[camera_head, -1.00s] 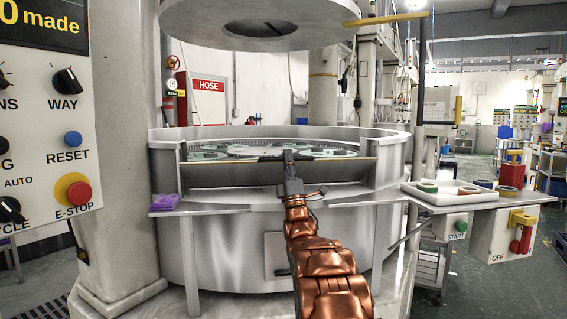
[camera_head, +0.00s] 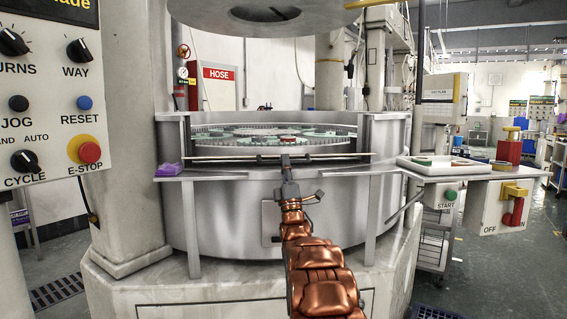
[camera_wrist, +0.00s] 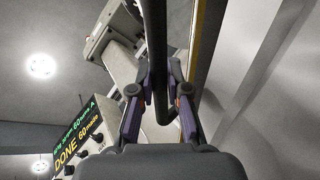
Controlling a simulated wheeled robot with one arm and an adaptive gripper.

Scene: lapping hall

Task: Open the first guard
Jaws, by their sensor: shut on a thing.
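The first guard (camera_head: 225,158) is a thin panel across the front opening of the round lapping machine. In the head view it shows almost edge-on, as a narrow strip with a pale yellowish edge. My gripper (camera_head: 285,158) is at the middle of this strip. In the wrist view my gripper (camera_wrist: 163,78) is shut on a dark bar handle (camera_wrist: 156,35), with a finger on each side.
Green-topped discs (camera_head: 245,132) and a toothed ring lie inside the tub behind the guard. A purple pad (camera_head: 168,169) lies on the left ledge. A tray (camera_head: 440,165) and START box (camera_head: 445,196) are at right. The control panel (camera_head: 50,100) stands at left.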

